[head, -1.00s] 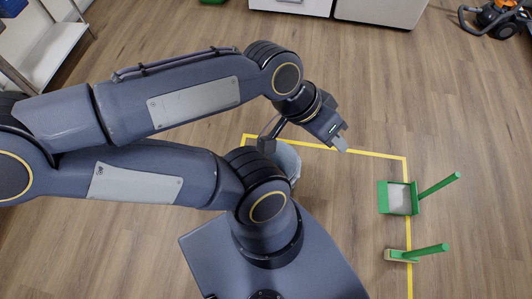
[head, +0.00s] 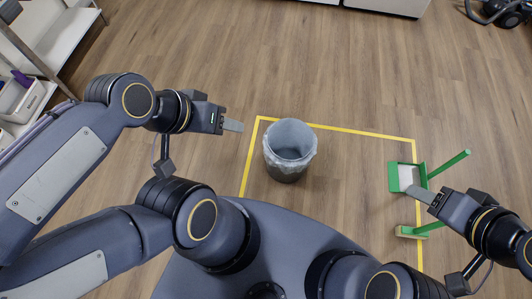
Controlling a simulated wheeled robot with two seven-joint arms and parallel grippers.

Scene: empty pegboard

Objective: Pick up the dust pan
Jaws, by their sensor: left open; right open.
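The green dust pan (head: 394,178) with a pale inside lies on the floor at the right, and its green handle slants up to the right. My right gripper (head: 412,191) is open, its fingertips over the pan's lower right part in the picture, hiding some of it. I cannot tell whether they touch the pan. My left gripper (head: 238,126) is open and empty, left of the grey bin and far from the pan.
A brush (head: 407,232) with a green handle lies below the pan, partly hidden by my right gripper. A grey lined bin (head: 287,167) stands inside the yellow floor tape (head: 345,129). A white shelf (head: 50,60) is at upper left. The upper middle floor is clear.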

